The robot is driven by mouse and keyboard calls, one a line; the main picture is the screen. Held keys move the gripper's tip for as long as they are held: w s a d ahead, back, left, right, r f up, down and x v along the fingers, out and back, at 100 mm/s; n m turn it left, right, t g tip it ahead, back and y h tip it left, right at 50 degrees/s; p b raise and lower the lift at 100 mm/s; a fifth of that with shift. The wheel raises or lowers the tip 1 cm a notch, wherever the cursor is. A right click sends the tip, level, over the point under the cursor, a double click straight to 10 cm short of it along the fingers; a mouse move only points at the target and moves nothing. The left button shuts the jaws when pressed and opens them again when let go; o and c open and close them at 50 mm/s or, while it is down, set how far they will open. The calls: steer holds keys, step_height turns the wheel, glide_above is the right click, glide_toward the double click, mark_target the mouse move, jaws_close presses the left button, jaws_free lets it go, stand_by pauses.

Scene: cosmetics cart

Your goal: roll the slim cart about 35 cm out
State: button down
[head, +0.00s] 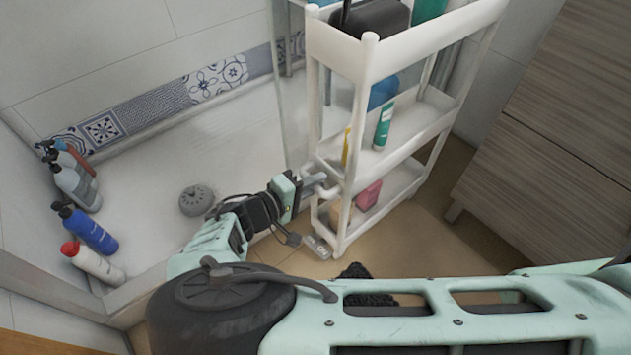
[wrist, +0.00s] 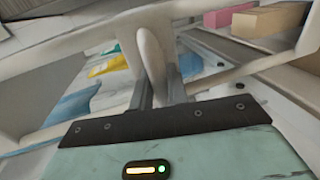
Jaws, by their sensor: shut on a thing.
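The slim cart (head: 412,57) is a tall white shelf unit with three tiers, standing upright between the shower area and a wood-grain cabinet. My gripper (head: 322,185) is at the cart's near end, around the middle to lower height. It is shut on the cart's white handle (head: 329,190). In the wrist view the handle (wrist: 151,55) passes between the two fingers of my gripper (wrist: 160,95). The cart holds a dark case (head: 377,17), a white and green tube (head: 384,126), a blue item (head: 383,91) and a pink box (head: 368,195).
A wood-grain cabinet (head: 560,130) stands close on the cart's right. A glass panel (head: 292,90) is on its left. Several bottles (head: 90,230) and a grey round object (head: 196,200) are in the shower area. A small dark thing (head: 355,271) is on the tan floor near the cart.

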steer(key=shift+r, duration=0.15)
steer(key=c, duration=1.5)
jaws_free()
steer(key=shift+o, duration=0.5)
steer(key=shift+a, duration=0.1)
steer(key=p+v, duration=0.2)
steer(key=v, duration=1.5)
steer(key=shift+r, duration=0.1)
